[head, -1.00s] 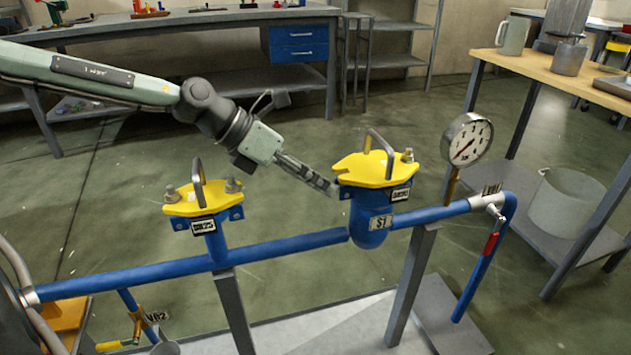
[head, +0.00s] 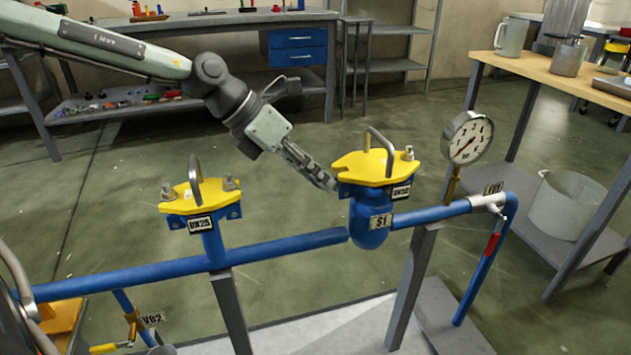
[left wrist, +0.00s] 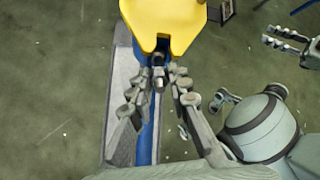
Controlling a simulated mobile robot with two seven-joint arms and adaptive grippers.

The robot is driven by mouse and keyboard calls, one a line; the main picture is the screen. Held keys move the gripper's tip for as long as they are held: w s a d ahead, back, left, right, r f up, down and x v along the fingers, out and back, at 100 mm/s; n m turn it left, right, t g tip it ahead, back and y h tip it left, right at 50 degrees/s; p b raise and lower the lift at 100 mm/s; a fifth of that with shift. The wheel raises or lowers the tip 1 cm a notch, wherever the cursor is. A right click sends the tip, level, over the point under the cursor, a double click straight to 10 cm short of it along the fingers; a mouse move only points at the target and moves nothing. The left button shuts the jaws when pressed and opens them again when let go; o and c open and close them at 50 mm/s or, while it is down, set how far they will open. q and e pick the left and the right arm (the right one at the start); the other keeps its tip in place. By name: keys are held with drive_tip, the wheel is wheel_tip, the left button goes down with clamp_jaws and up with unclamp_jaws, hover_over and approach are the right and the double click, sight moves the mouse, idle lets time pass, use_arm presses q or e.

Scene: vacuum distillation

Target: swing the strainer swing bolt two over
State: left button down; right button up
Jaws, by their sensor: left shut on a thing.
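The strainer S1 (head: 369,222) is a blue pot in the pipe line with a yellow cover (head: 375,166) and a handle on top. One swing bolt (head: 408,154) stands upright at the cover's right side. My left gripper (head: 327,183) reaches down to the cover's left side, fingers beside its open notch. In the left wrist view, its fingertips close around a small metal bolt (left wrist: 158,74) just outside the notch of the yellow cover (left wrist: 165,20). The fingers hide most of this bolt in the head view. My right gripper (left wrist: 280,39) shows apart from the strainer, fingers spread.
A second yellow-covered fitting (head: 200,204) with upright bolts stands left on the blue pipe (head: 290,249). A pressure gauge (head: 467,138) and a red-handled valve (head: 492,243) are right of the strainer. A wooden-topped table (head: 550,67) stands at right. Floor behind the pipe is clear.

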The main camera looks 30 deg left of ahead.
idle(0.3)
use_arm(q)
drive_tip(key=c, duration=1.6)
unclamp_jaws()
drive_tip(key=shift+c, duration=0.2)
drive_tip(key=v, duration=1.2)
